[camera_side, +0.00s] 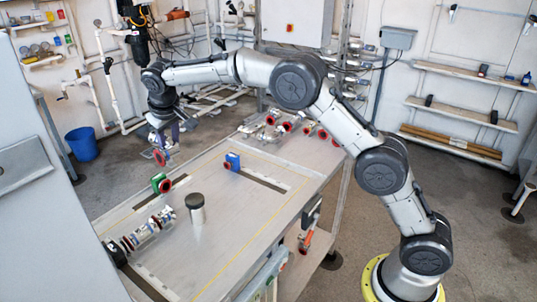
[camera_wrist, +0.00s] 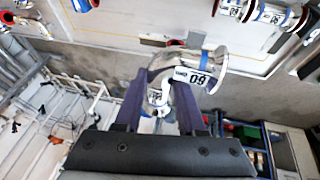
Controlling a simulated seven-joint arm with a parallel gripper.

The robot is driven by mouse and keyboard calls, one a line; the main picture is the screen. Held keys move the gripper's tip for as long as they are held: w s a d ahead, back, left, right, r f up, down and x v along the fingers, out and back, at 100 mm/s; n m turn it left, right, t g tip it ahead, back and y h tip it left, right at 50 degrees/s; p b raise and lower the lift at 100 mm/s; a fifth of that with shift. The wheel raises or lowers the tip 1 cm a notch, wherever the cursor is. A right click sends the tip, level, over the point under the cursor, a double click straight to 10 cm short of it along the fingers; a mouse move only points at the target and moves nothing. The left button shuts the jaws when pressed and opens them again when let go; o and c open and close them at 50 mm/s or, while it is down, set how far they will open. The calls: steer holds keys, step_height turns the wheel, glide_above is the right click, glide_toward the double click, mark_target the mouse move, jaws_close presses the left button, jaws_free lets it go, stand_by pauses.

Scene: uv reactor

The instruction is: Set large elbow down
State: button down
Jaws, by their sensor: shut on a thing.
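A shiny metal elbow (camera_wrist: 160,62) with a white numbered label is between the two purple fingers of my gripper (camera_wrist: 157,92) in the wrist view. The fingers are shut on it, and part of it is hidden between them. In the side view my gripper (camera_side: 167,133) points down near the table's far left edge. The elbow's red-rimmed end (camera_side: 159,157) shows below it, apparently above the tabletop (camera_side: 230,245). Whether any part of the elbow touches something is hard to tell.
A dark-topped cylinder (camera_side: 196,210) stands near the middle. Several flanged pipe parts (camera_side: 150,230) lie in a row at the left, more at the far end. The table's right middle is clear.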

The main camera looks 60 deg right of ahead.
steer(key=shift+s+f+m, duration=0.1)
steer(key=shift+s+m, duration=0.05)
steer(key=shift+m, duration=0.25)
steer(key=s+d+f+m+g+h, duration=0.1)
steer(key=s+d+m+g, duration=0.2)
steer(key=s+d+m, duration=0.85)
steer(key=s+d+f+m+g+h, duration=0.1)
steer(key=s+d+m+g, duration=0.35)
steer(key=s+d, duration=1.3)
steer(key=shift+m+t, duration=0.3)
steer(key=shift+t, duration=0.25)
steer(key=shift+w+d+f, duration=2.1)
steer(key=shift+w+f, duration=0.1)
steer(key=shift+w, duration=0.4)
steer(key=shift+w+d+f, duration=2.05)
steer(key=shift+w+f, duration=0.15)
steer(key=shift+w, duration=0.4)
steer(key=shift+w+d+f, duration=2.1)
steer(key=shift+w+f, duration=0.1)
steer(key=shift+w, duration=0.4)
steer(key=shift+f, duration=0.6)
